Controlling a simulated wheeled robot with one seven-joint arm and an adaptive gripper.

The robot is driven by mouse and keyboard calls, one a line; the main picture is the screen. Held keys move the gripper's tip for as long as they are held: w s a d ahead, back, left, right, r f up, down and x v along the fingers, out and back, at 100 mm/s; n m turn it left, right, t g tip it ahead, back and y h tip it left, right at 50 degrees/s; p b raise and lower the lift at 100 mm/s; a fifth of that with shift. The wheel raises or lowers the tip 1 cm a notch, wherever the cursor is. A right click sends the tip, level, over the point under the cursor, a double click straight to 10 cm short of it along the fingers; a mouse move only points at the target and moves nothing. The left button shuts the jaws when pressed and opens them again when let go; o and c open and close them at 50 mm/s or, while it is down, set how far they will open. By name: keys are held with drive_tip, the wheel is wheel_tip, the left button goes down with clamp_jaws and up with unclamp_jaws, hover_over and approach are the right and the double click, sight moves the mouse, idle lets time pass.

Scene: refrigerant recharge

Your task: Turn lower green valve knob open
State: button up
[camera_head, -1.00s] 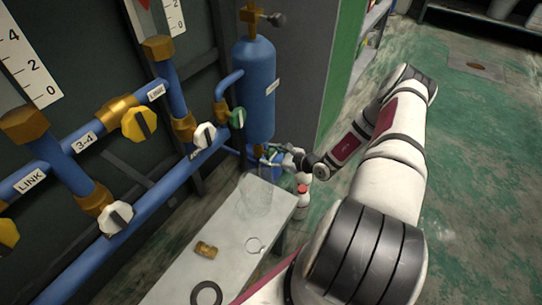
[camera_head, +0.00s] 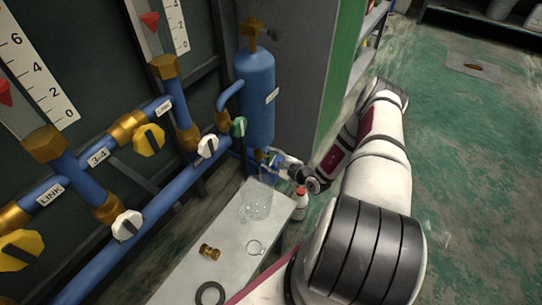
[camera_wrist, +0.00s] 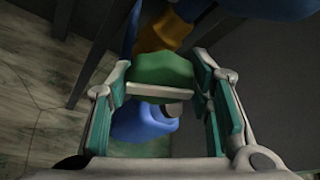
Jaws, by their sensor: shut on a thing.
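The lower green valve knob (camera_wrist: 160,74) sits between the two green-padded fingers of my gripper (camera_wrist: 163,88) in the wrist view. The fingers are closed on its sides. A brass fitting (camera_wrist: 165,34) is above the knob and a blue pipe part (camera_wrist: 143,125) with a grey end shows below it. In the head view my gripper (camera_head: 272,162) is at the foot of the blue cylinder (camera_head: 255,90) and mostly covers the lower knob there. Another green knob (camera_head: 239,127) is higher up, left of the cylinder, apart from my gripper.
A light table (camera_head: 225,280) below holds a glass beaker (camera_head: 257,203), a brass fitting (camera_head: 209,252), a ring clamp (camera_head: 255,247) and a black ring (camera_head: 209,294). A red-capped bottle (camera_head: 301,205) stands beside it. Blue pipes with white and yellow knobs (camera_head: 149,140) fill the left.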

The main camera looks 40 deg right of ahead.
drive_tip(key=n+t+h+p, duration=0.1)
drive_tip(key=n, duration=0.1)
drive_tip(key=n+t+p, duration=0.1)
drive_tip(key=n, duration=0.2)
drive_tip(key=shift+h, duration=0.4)
drive_tip(key=n+t, duration=0.2)
drive_tip(key=n, duration=0.3)
drive_tip(key=shift+n, duration=0.3)
drive_tip(key=shift+t, duration=0.3)
drive_tip(key=o, duration=1.2)
drive_tip(key=shift+c, duration=0.2)
drive_tip(key=shift+s, duration=0.1)
drive_tip(key=s, duration=1.1)
drive_tip(key=shift+s+a+f, duration=0.25)
drive_tip(key=shift+s+f, duration=0.15)
drive_tip(key=shift+f, duration=0.05)
